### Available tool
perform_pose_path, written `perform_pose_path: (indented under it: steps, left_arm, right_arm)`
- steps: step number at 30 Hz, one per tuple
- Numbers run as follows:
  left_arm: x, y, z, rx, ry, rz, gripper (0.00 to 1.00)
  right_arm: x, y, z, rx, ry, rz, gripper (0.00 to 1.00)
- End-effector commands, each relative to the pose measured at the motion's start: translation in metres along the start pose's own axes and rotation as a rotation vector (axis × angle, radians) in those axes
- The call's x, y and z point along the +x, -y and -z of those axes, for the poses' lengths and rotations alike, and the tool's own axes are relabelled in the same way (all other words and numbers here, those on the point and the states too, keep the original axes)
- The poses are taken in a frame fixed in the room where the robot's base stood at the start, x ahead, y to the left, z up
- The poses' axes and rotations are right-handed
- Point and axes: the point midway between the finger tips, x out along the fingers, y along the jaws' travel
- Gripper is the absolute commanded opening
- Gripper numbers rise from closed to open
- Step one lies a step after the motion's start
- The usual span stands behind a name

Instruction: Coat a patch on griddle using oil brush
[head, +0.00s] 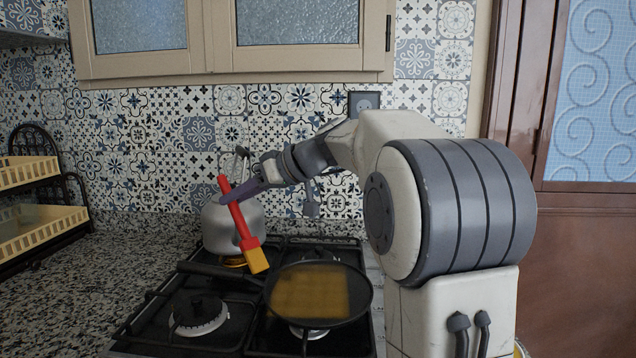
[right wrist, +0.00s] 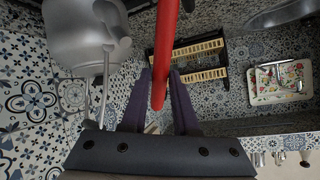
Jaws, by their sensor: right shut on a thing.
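The oil brush (head: 241,222) has a red handle and a yellow brush end that points down to the right. My right gripper (head: 232,196) is shut on its handle, and the brush hangs in the air near the left rim of the griddle. In the right wrist view the red handle (right wrist: 164,50) lies between the two fingers (right wrist: 159,90). The griddle (head: 362,291) is a dark round pan on the stove's front right burner, with its handle toward the upper left. A yellowish square patch (head: 312,292) shows on its surface. My left gripper is not in view.
A silver kettle (head: 219,229) stands on the back left burner, behind the brush; it also shows in the right wrist view (right wrist: 84,30). The front left burner (head: 198,313) is bare. A dish rack with cream trays (head: 40,232) stands at the left. Cabinets (head: 230,68) hang above.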

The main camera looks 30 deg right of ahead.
Motion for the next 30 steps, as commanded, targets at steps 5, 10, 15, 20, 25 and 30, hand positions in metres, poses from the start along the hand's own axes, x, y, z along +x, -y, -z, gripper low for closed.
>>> perform_pose_path:
  steps: [5, 10, 15, 20, 25, 30]
  left_arm:
    - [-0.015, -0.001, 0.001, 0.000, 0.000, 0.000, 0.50]
    - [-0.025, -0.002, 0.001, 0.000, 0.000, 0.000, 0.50]
    - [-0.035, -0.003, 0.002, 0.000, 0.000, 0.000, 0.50]
    - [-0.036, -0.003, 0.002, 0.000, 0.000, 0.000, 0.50]
    - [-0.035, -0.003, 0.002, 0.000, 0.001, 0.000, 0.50]
    - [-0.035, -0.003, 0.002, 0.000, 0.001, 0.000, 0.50]
  right_arm:
    - [-0.006, 0.011, 0.021, -0.003, 0.004, 0.008, 0.00]
    - [-0.011, 0.019, 0.035, -0.006, 0.005, 0.014, 0.00]
    - [-0.014, 0.025, 0.046, -0.007, 0.006, 0.018, 0.00]
    - [-0.015, 0.026, 0.049, -0.008, 0.007, 0.019, 0.00]
    - [-0.015, 0.026, 0.048, -0.008, 0.007, 0.018, 0.00]
    - [-0.015, 0.025, 0.048, -0.007, 0.007, 0.018, 0.00]
